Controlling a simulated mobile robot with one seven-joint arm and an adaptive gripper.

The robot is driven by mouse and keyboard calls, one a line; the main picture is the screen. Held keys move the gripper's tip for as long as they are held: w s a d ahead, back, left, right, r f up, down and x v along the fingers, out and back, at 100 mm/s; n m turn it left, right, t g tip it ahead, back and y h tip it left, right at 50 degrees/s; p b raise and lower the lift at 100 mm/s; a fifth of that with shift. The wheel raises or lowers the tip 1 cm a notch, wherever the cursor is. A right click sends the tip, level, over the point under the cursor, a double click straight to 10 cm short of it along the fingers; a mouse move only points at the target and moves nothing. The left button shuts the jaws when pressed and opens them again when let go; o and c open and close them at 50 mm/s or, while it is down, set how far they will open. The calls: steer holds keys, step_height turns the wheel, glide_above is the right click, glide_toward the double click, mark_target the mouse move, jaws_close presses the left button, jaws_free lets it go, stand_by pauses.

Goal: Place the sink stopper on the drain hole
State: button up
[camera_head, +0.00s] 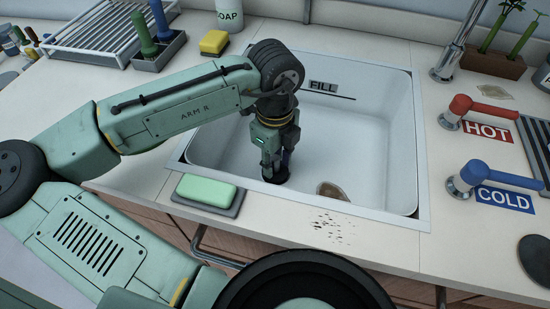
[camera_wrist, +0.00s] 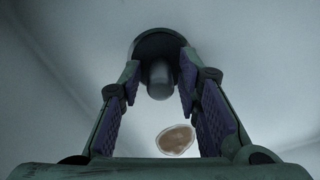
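The sink stopper (camera_head: 275,180) is a black disc on the floor of the white sink (camera_head: 365,130), towards its front left. In the wrist view the stopper (camera_wrist: 160,44) shows its dark disc and a grey upright knob (camera_wrist: 160,82). My gripper (camera_head: 276,163) points down into the sink, right over the stopper. In the wrist view the fingers of my gripper (camera_wrist: 158,72) stand on either side of the knob with a gap on both sides. The gripper is open. No drain hole shows; whether it lies under the disc cannot be told.
A brown patch (camera_head: 332,190) lies on the sink floor right of my gripper. A green soap bar (camera_head: 206,190) on a grey dish sits at the front rim. Red (camera_head: 483,108) and blue (camera_head: 500,177) taps are right of the sink. A yellow sponge (camera_head: 214,42) is behind.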

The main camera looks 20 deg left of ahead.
mark_target(275, 158)
steer(key=shift+o, duration=0.3)
step_height(275, 158, up, 12)
steer(key=shift+r, duration=0.2)
stand_by(0.3)
